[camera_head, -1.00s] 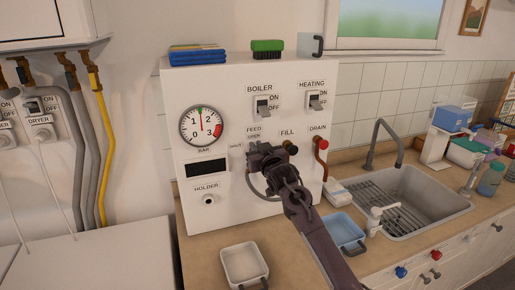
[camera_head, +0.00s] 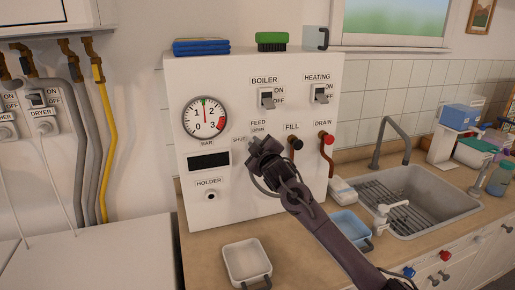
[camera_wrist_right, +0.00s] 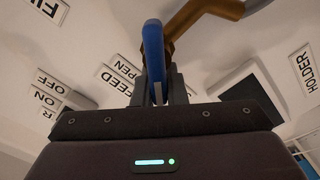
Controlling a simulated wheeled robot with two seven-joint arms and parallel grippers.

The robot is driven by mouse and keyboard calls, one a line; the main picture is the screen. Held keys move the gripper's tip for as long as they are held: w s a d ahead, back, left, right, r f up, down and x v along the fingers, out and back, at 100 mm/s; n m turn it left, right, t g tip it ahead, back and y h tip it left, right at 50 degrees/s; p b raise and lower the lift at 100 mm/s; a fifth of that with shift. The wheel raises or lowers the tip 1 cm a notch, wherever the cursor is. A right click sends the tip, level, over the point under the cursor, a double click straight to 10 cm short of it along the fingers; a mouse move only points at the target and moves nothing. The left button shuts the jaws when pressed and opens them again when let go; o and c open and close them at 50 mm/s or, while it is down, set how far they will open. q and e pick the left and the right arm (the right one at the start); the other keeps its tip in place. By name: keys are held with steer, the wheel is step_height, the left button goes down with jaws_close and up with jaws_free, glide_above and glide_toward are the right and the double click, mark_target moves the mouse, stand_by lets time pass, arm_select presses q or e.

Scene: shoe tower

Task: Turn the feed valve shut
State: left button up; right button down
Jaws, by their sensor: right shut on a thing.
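The feed valve is on the front of the white panel (camera_head: 260,75), below the FEED label (camera_head: 258,123), with OPEN and SHUT marked near it. My right gripper (camera_head: 258,150) covers most of the valve in the head view. In the right wrist view, a blue lever (camera_wrist_right: 153,52) stands between the fingers (camera_wrist_right: 155,90) of my right gripper, which is shut on it. A brass pipe (camera_wrist_right: 195,18) runs behind the lever. The lever's exact angle against the marks is hard to tell. My left gripper is out of view.
The fill valve's black knob (camera_head: 297,143) and the drain valve's red knob (camera_head: 328,139) are close on the right. A gauge (camera_head: 204,117) is up left. A white tray (camera_head: 247,263) and a blue tray (camera_head: 349,226) stand on the counter below.

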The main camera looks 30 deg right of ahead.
steer(key=shift+w+a+f+n+b, duration=0.1)
steer(key=shift+f+n+b, duration=0.25)
steer(key=shift+n+b, duration=0.75)
steer(key=shift+s+a+f+n+b, duration=0.15)
steer(key=shift+f+n+b, duration=0.3)
steer(key=shift+n, duration=1.2)
steer(key=shift+w+a+f+n+b, duration=0.1)
steer(key=shift+w+f+n+b, duration=0.1)
steer(key=shift+n+b, duration=0.95)
steer(key=shift+n, duration=0.4)
steer(key=c, duration=1.5)
jaws_free()
steer(key=shift+o, duration=0.2)
steer(key=b+v, duration=0.2)
steer(key=v, duration=0.6)
